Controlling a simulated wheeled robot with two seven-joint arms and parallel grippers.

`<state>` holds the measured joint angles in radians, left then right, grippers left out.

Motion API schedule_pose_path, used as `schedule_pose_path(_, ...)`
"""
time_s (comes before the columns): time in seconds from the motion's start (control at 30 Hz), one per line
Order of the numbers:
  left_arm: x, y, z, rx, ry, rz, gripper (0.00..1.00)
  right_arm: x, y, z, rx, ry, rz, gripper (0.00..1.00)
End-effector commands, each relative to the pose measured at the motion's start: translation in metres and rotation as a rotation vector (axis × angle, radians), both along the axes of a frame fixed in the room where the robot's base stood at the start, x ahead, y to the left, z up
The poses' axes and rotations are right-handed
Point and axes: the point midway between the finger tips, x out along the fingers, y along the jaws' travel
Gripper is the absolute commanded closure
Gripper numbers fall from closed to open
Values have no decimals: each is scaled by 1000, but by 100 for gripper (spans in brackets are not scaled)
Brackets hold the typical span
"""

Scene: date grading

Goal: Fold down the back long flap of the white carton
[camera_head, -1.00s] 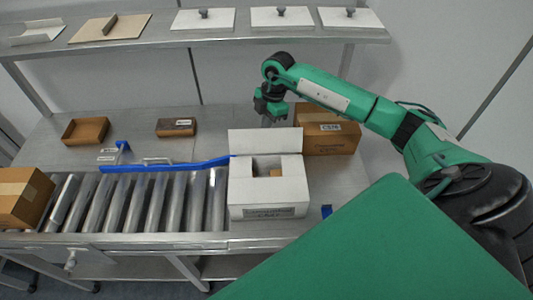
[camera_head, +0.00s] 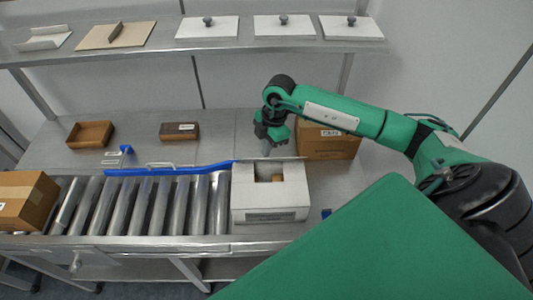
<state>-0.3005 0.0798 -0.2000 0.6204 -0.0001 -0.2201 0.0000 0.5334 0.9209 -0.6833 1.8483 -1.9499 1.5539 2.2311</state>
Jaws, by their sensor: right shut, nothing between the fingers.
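The white carton (camera_head: 270,214) stands at the right end of the roller conveyor with its top open. Its back long flap (camera_head: 290,159) shows almost edge-on as a thin strip along the back rim, apparently leaning forward over the carton and not flat. White inner flaps or panels surround a gap, with something brown (camera_head: 277,178) inside. My right gripper (camera_head: 267,151) is shut and empty, pointing down just behind the back flap. Its fingertips are partly hidden, and I cannot tell whether they touch the flap. My left gripper is not in view.
A closed brown carton (camera_head: 330,145) stands right behind the white one, close to my right arm. A blue rail (camera_head: 185,169) runs behind the rollers up to the carton. A brown tray (camera_head: 90,134) and small brown box (camera_head: 179,131) lie on the table. A shelf (camera_head: 150,45) spans the back.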

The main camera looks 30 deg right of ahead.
Motion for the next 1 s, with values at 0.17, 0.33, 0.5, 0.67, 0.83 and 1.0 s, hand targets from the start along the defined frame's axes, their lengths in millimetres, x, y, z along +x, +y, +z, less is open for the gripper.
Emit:
schedule_pose_path(0.17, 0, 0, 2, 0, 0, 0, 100, -3, -3, 2, -6, 0, -6, 100)
schedule_pose_path(0.33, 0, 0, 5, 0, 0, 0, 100, -9, 0, 3, -8, 0, -4, 100)
schedule_pose_path(0.5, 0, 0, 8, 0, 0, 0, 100, -18, 6, 3, -7, -1, -5, 100)
schedule_pose_path(0.67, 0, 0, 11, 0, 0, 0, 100, -26, 10, 3, -8, -1, -6, 100)
schedule_pose_path(0.83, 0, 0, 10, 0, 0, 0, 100, -27, 11, 3, -8, -1, -7, 100)
schedule_pose_path(1.0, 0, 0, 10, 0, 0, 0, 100, -27, 11, 2, -8, 0, -7, 100)
